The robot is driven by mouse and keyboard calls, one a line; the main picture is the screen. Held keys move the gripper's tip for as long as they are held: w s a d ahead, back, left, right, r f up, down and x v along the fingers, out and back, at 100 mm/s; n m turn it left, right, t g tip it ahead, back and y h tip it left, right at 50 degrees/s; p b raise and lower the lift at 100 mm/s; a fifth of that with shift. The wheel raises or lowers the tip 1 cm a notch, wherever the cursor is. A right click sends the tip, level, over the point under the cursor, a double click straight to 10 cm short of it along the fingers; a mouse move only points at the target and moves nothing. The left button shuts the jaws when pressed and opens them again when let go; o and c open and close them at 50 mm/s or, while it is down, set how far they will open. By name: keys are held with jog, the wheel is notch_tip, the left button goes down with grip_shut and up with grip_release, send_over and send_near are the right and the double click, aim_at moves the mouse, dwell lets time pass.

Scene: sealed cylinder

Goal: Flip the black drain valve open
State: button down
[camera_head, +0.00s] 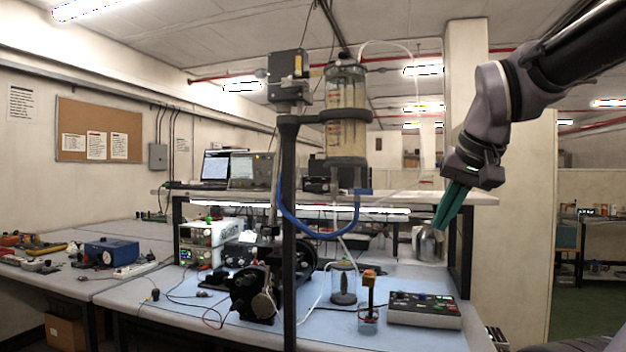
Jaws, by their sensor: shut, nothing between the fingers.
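The clear sealed cylinder (346,112) is held upright in a dark ring clamp on a tall black post (289,200). Short fittings (346,178) hang under its base, and a small dark blue piece (362,191) sticks out to the right there. A black drain valve is too small to make out for sure among these parts. A blue hose (312,233) loops below the fittings. My gripper (440,224) has teal fingers that are shut and empty, pointing down and left. In the picture it is right of the fittings and slightly lower, apart from them.
A shelf (470,198) crosses behind my gripper, with a metallic container (428,243) below it. On the bench stand a glass jar (343,284), a beaker with an orange-topped piece (368,312), a button box (425,310) and a black motor-like machine (262,288). Air between gripper and fittings looks clear.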

jog(key=w+a+r+t+h, duration=0.1)
jog(key=w+a+r, duration=0.3)
jog(key=a+r, duration=0.5)
jog(key=w+a+r+t+h, duration=0.1)
jog(key=w+a+r+h, duration=0.2)
jog(key=a+r, duration=0.6)
jog(key=w+a, duration=0.2)
jog(key=a, duration=0.5)
jog(key=shift+w+a+r+h, duration=0.3)
jog(key=shift+a+r, duration=0.05)
jog(key=shift+r, duration=0.05)
send_over(318, 187)
jog(key=a, duration=0.2)
notch_tip(318, 187, down, 7)
jog(key=shift+s+d+f, duration=0.1)
jog(key=shift+s+f, duration=0.1)
jog(key=shift+f, duration=0.85)
jog(key=shift+s+d+f, duration=0.1)
jog(key=shift+s+f, duration=0.1)
jog(key=shift+f, duration=0.8)
jog(key=shift+w+a, duration=0.1)
